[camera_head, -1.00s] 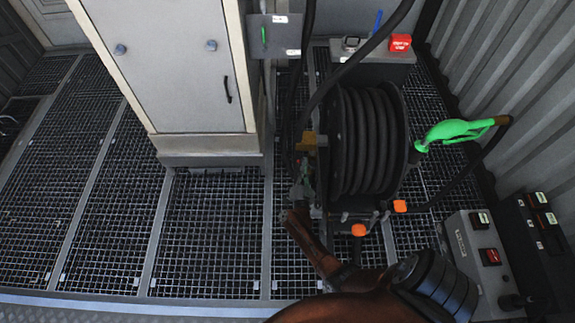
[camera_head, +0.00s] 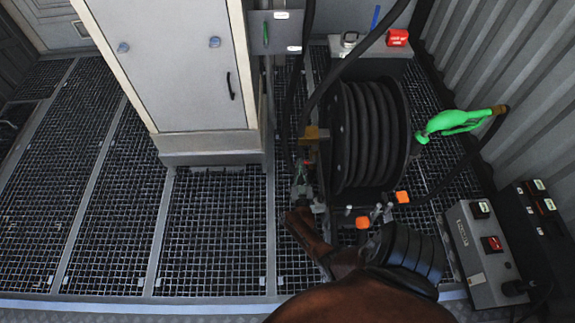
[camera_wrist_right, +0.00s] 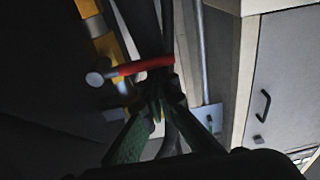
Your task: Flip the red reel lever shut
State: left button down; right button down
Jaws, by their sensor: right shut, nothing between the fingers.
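The red lever (camera_wrist_right: 146,66) shows in the wrist view as a short red bar with a round grey end at its left. It lies nearly level across the picture, in front of a yellow bracket (camera_wrist_right: 108,45). My right gripper (camera_wrist_right: 163,88) is shut and empty, its green fingers together just below the lever's right end; I cannot tell whether they touch it. In the head view my right gripper (camera_head: 303,178) is at the left side of the black hose reel (camera_head: 370,135), below a brown-yellow block (camera_head: 312,134). The lever is too small to make out there. My left gripper is out of view.
A grey cabinet (camera_head: 185,75) stands left of the reel. A green nozzle (camera_head: 455,122) sticks out at the reel's right. A grey control box (camera_head: 482,255) stands at the right. The grating floor (camera_head: 215,225) at left is clear.

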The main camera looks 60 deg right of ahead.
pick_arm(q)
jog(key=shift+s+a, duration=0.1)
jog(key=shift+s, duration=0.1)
pick_arm(e)
jog(key=shift+f, duration=0.1)
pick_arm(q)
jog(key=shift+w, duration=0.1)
pick_arm(e)
jog(key=shift+a, duration=0.1)
